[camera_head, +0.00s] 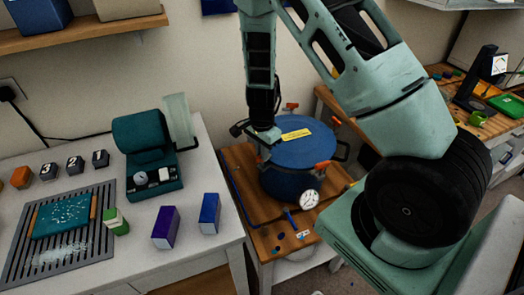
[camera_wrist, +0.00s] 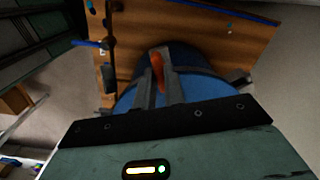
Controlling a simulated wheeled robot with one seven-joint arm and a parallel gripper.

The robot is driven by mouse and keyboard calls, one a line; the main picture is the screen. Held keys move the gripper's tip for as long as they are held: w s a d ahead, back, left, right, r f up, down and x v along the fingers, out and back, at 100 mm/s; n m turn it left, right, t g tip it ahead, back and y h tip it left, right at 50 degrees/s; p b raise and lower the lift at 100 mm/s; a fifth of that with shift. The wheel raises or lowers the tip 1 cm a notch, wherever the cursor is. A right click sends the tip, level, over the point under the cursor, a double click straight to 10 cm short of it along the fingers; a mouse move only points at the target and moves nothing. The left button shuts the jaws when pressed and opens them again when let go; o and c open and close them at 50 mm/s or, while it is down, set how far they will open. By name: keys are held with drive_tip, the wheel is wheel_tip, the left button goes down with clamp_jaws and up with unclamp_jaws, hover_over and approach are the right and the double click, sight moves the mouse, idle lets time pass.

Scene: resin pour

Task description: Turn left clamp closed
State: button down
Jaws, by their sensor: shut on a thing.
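A blue pressure pot (camera_head: 285,183) with a blue lid (camera_head: 305,150) and a yellow label stands on a wooden stand. Orange clamps show at the lid's back (camera_head: 291,106), right (camera_head: 335,121) and front right (camera_head: 325,165). My gripper (camera_head: 262,150) reaches down at the lid's left edge and hides the left clamp in the head view. In the wrist view my gripper (camera_wrist: 159,82) is shut on an orange clamp handle (camera_wrist: 157,62), with the blue pot below it. I cannot tell from these views how far the clamp is turned.
A round white gauge (camera_head: 309,199) sits at the pot's front. The wooden stand (camera_head: 262,235) holds small blue items. On the white table (camera_head: 90,275) at left are a teal machine (camera_head: 150,150), a grey rack, a green bottle and two boxes. A workbench stands at far right.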

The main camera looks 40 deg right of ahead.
drive_tip(key=c, duration=1.5)
unclamp_jaws()
wheel_tip(320, 180, up, 18)
drive_tip(key=shift+f+b, duration=0.25)
drive_tip(key=shift+b, duration=0.05)
drive_tip(key=s+a+r+n+y+b, duration=0.1)
drive_tip(key=s+a+n, duration=0.45)
drive_tip(key=a, duration=0.35)
drive_tip(key=s+a+r+n+y+b, duration=0.1)
drive_tip(key=s+a+n, duration=0.3)
drive_tip(key=a+n, duration=0.3)
drive_tip(key=s+a+n, duration=0.2)
drive_tip(key=s+n, duration=0.2)
drive_tip(key=s, duration=0.1)
drive_tip(key=s+a+n+h, duration=0.1)
drive_tip(key=s+a+n, duration=0.2)
drive_tip(key=s+n, duration=0.1)
drive_tip(key=s+a+n, duration=0.3)
drive_tip(key=s+n, duration=0.1)
drive_tip(key=s, duration=0.1)
drive_tip(key=shift+s+a+r+b, duration=0.15)
drive_tip(key=shift+s+r+b, duration=0.15)
drive_tip(key=shift+s+b, duration=0.1)
